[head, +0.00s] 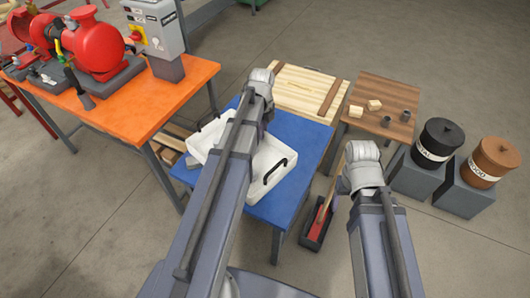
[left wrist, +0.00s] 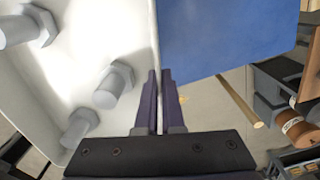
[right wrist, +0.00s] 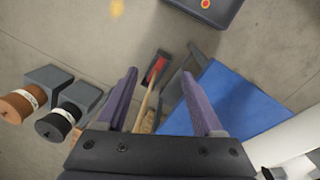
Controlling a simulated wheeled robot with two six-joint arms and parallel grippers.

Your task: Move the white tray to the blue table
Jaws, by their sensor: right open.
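The white tray (head: 272,160) with black handles is over the blue table (head: 308,150), which shows on several sides of it. I cannot tell whether it rests flat. In the left wrist view, the tray (left wrist: 60,70) holds several grey bolts (left wrist: 112,85). My left gripper (left wrist: 159,75) has its fingers close together at the tray's wall and looks shut on it; the arm hides this grip in the head view. My right gripper (right wrist: 160,85) is open and empty, above the floor beside the blue table (right wrist: 225,100).
An orange table (head: 140,105) with a red pump (head: 95,42) stands at the left. A pale wooden table (head: 300,90) and a brown table (head: 385,95) stand behind. Two lidded bins (head: 437,143) are at the right. A brush (right wrist: 155,70) lies below my right gripper.

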